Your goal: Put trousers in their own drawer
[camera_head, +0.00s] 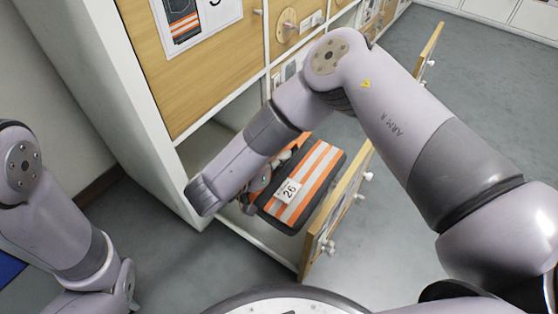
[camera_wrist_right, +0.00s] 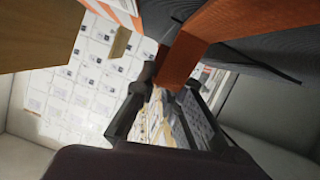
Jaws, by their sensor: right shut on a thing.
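The folded trousers (camera_head: 304,182) are dark grey with orange and white stripes and carry a white tag reading 26. They lie over or within the open drawer (camera_head: 328,222), behind its wooden front; I cannot tell whether they touch its bottom. My right gripper (camera_head: 258,190) is shut on their left edge, partly hidden by my forearm. In the right wrist view, orange and dark cloth (camera_wrist_right: 192,48) lies at the fingertips of my right gripper (camera_wrist_right: 170,82). My left arm shows at the left, but its gripper is out of view.
The white cabinet (camera_head: 115,75) has a closed wooden drawer front (camera_head: 195,80) with a trousers picture above the open drawer. Another drawer front (camera_head: 430,50) stands out farther back. Grey floor (camera_head: 385,225) is clear to the right.

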